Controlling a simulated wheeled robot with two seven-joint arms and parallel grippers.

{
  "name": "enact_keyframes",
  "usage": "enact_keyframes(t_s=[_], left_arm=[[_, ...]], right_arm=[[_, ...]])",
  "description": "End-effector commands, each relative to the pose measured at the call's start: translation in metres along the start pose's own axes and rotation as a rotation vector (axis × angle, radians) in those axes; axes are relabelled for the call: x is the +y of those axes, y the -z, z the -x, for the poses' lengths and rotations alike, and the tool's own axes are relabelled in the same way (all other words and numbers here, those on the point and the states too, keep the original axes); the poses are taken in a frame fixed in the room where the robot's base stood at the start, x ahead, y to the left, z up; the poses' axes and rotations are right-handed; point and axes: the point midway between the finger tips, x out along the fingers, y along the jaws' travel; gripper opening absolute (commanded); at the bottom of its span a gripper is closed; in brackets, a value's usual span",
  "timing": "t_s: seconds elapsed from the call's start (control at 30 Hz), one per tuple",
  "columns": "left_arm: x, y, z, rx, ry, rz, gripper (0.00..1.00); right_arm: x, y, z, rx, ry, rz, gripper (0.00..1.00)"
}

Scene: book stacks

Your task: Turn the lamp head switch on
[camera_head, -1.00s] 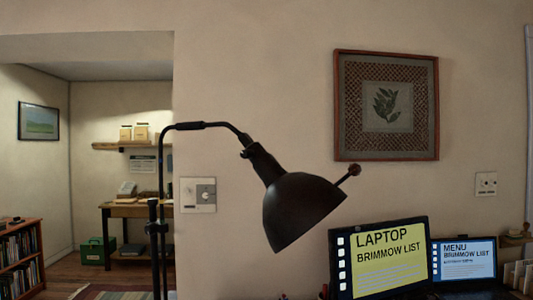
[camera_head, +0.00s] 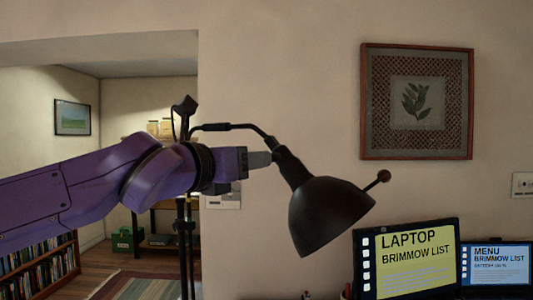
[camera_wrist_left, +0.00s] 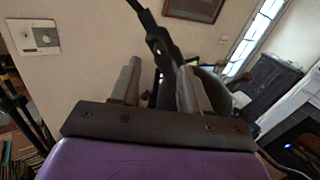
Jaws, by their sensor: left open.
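The black desk lamp head (camera_head: 325,212) hangs from a curved arm, its shade tilted down. A thin stem with a round brown knob (camera_head: 384,176) sticks out from the shade's right side. A small joint sits on the lamp neck (camera_head: 285,160). My left gripper (camera_head: 270,158) comes in from the left, its fingertips close to the neck. In the left wrist view the open fingers (camera_wrist_left: 160,82) stand on either side of the dark lamp neck (camera_wrist_left: 156,40); contact cannot be told. The shade is partly hidden there behind the right finger. My right gripper is out of view.
A laptop (camera_head: 410,262) and a menu screen (camera_head: 497,264) stand below right of the lamp. A framed leaf picture (camera_head: 417,102) hangs on the wall. A wall plate (camera_wrist_left: 42,36) is at the left. Wall space above the lamp is clear.

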Motion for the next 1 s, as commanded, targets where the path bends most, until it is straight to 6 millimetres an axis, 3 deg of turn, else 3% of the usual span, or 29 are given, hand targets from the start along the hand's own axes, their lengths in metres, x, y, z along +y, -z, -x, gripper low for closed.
enact_keyframes(t_s=[0.1, 0.3, 0.6, 0.63, 0.77, 1.0], left_arm=[[-0.001, -0.003, -0.028, 0.004, 0.000, -0.002, 0.46], [0.000, 0.000, -0.057, 0.003, -0.002, -0.003, 0.46], [0.000, 0.002, -0.062, 0.002, -0.001, -0.003, 0.46], [0.000, 0.002, -0.062, 0.003, -0.001, -0.003, 0.43], [0.000, 0.002, -0.062, 0.003, -0.001, -0.003, 0.00], [0.000, 0.001, -0.062, 0.003, -0.001, -0.009, 0.00]], right_arm=[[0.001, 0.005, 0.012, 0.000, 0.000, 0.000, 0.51], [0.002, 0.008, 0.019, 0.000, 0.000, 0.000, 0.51], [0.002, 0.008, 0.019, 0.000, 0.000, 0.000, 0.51], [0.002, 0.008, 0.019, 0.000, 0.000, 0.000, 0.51], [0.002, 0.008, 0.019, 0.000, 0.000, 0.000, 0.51], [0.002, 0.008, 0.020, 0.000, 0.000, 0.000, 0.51]])
